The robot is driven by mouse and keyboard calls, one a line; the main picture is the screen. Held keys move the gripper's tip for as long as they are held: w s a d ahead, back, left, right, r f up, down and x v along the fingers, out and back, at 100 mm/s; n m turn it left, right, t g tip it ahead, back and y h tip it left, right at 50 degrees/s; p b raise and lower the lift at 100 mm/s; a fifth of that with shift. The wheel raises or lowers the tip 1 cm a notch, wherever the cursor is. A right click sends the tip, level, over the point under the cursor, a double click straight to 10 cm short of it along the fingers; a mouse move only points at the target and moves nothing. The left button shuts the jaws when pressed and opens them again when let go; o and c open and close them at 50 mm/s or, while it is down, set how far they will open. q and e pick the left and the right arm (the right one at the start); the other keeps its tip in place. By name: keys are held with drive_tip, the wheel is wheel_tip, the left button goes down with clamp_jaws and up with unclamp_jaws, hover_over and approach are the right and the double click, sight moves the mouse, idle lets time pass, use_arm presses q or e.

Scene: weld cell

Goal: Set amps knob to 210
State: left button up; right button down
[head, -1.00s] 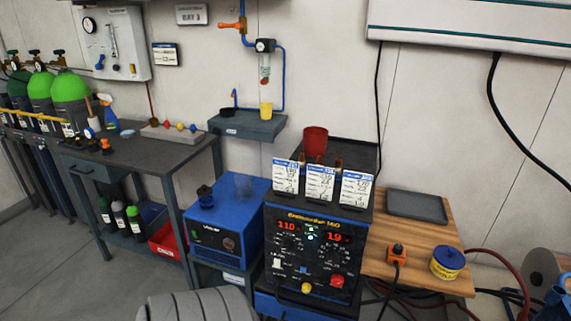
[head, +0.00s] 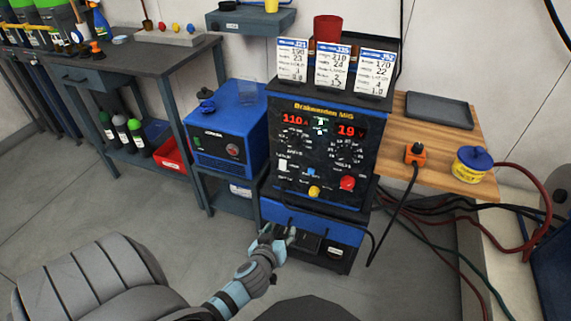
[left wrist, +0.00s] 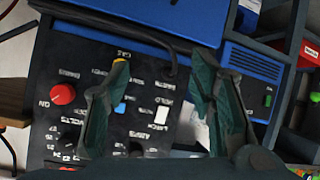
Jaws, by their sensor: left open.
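The welder (head: 318,165) has a black front panel with red displays reading 110 A and 19 V. The amps knob (head: 293,140) is the round dial under the 110 A display, at the panel's upper left. The volts knob (head: 347,152) is to its right. My left gripper (head: 280,233) is low in front of the welder's blue base, below the amps knob and apart from it. In the left wrist view its fingers (left wrist: 162,68) are spread, with nothing between them and the panel behind. My right gripper is out of view.
A red button (head: 347,183), yellow knob (head: 314,191) and white switch (head: 283,165) are on the panel. Three cards (head: 333,66) stand on top. A blue unit (head: 228,130) is left; a wooden table (head: 437,160) is right. Cables lie on the floor at right.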

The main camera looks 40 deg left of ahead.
use_arm(q)
wheel_tip(320, 180, up, 7)
drive_tip(key=w+n+t+y+b, duration=0.2)
drive_tip(key=w+n+t, duration=0.1)
drive_tip(key=n+t+y+b, duration=0.2)
drive_tip(key=n, duration=0.1)
approach(293, 147)
drive_tip(key=v, duration=0.5)
drive_tip(key=x, duration=1.2)
drive_tip(key=shift+w+a, duration=0.15)
drive_tip(key=shift+w, duration=0.2)
drive_tip(key=shift+w+a, duration=0.2)
drive_tip(key=shift+w, duration=0.2)
drive_tip(key=shift+c, duration=0.7)
drive_tip(key=c, duration=1)
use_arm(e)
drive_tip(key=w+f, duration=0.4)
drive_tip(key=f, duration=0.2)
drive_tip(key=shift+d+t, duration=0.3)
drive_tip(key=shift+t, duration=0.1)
